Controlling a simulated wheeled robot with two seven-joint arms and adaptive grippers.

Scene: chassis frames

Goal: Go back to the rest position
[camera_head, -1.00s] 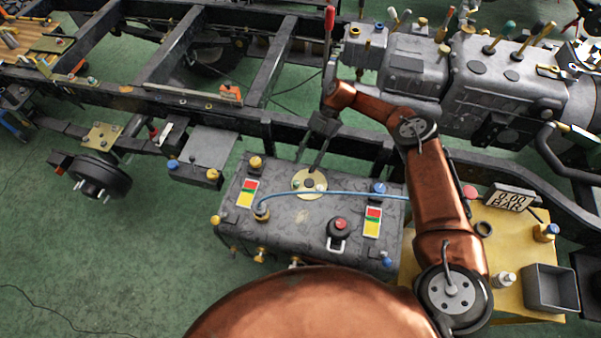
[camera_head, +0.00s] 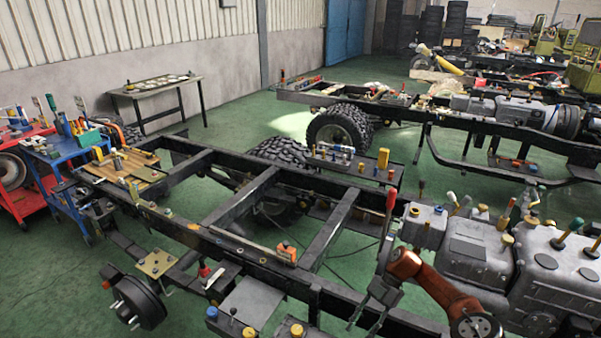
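My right arm comes in from the bottom right with copper-coloured links. Its dark gripper (camera_head: 364,322) points down over the near chassis rail, close to the bottom edge. Its two fingers look apart, and I see nothing held between them. My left gripper is not in view. The surface below the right gripper is cut off by the bottom edge.
A red-handled lever (camera_head: 391,200) stands upright right by my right wrist. The grey gearbox and engine (camera_head: 475,250) lie to the right. The chassis frame (camera_head: 245,195) spans the middle. A blue cart (camera_head: 62,165) stands at left. Green floor is free by the wall.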

